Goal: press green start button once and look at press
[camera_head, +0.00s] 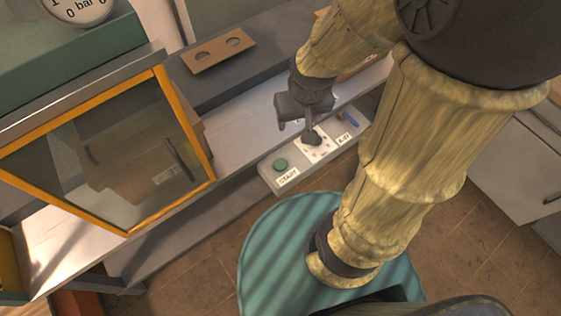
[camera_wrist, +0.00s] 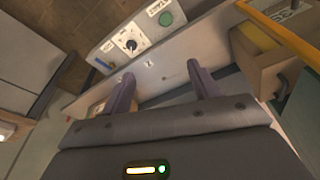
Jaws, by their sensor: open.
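The green start button (camera_head: 280,165) is a round cap at the left end of a pale control panel (camera_head: 268,178), above a START label. In the wrist view the green button (camera_wrist: 166,18) is at the top, beyond my fingers. My gripper (camera_head: 297,132) is open and empty, over the bench edge near the panel, apart from the button. In the wrist view my gripper (camera_wrist: 160,72) shows two spread fingers with bench surface between them.
A black dial (camera_wrist: 131,44) sits beside the button on the panel. A brown block with two holes (camera_head: 218,50) lies on the back ledge. A gauge marked bar (camera_head: 80,8) is at the top left. Open tiled floor (camera_head: 190,275) lies in front of the bench.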

